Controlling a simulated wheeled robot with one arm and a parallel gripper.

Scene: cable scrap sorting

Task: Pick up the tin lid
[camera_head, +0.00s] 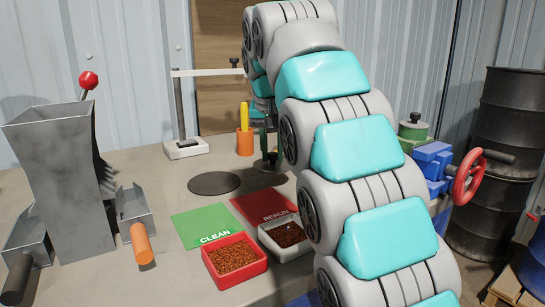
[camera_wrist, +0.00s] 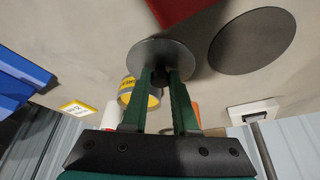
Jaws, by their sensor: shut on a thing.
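The tin lid is a round grey disc with a small dark knob, seen in the wrist view (camera_wrist: 150,52). My gripper (camera_wrist: 174,78) has its two green fingers closed on the knob, with the disc just past the fingertips. In the head view my gripper (camera_head: 268,145) is partly hidden behind my arm, and the lid (camera_head: 270,167) shows as a small dark disc under it. I cannot tell whether the lid touches the table.
A dark round plate (camera_head: 214,183) lies left of the lid. Green CLEAN (camera_head: 200,222) and red RERUN (camera_head: 262,203) mats and two scrap-filled trays, red (camera_head: 238,283) and white (camera_head: 300,255), are nearer.

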